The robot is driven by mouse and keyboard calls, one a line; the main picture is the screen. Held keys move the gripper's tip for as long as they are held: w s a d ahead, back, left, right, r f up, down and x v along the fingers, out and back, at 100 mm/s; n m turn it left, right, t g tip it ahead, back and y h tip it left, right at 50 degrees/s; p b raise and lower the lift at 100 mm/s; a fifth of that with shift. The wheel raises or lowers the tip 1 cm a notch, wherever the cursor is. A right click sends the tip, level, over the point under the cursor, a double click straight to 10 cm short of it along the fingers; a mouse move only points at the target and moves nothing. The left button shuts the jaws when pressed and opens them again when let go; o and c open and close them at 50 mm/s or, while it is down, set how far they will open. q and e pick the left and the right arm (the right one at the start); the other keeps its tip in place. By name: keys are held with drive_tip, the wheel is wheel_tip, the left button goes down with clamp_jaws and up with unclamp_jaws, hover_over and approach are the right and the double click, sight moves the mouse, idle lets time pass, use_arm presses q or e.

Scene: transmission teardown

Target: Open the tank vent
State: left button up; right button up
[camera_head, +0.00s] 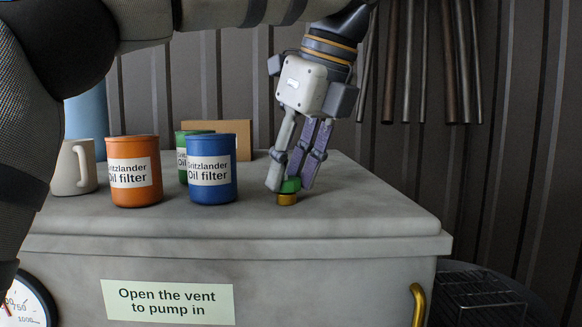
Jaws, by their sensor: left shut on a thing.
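The tank (300,230) is a grey box with a flat top, and its front label (168,302) reads "Open the vent to pump in". A small vent with a green cap (290,186) on a brass base (287,199) stands on the tank top, right of the middle. My left gripper (288,184) points down at the vent and is shut on the green cap. The fingers hide part of the cap. I cannot tell how far the cap is turned. My right gripper is not in view.
An orange cup (133,175), a blue cup (212,168), a green cup (182,158) and a white mug (73,168) stand left on the tank top. A brass handle (417,305) is at front right. The tank top right of the vent is clear.

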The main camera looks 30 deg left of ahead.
sight(290, 179)
use_arm(q)
drive_tip(key=shift+f, duration=0.1)
drive_tip(key=o, duration=1.1)
drive_tip(key=shift+o, duration=0.2)
drive_tip(key=v, duration=0.3)
drive_tip(key=shift+d, duration=0.2)
drive_tip(key=s+d, duration=0.2)
drive_tip(key=d, duration=0.9)
drive_tip(key=shift+s+d, duration=0.2)
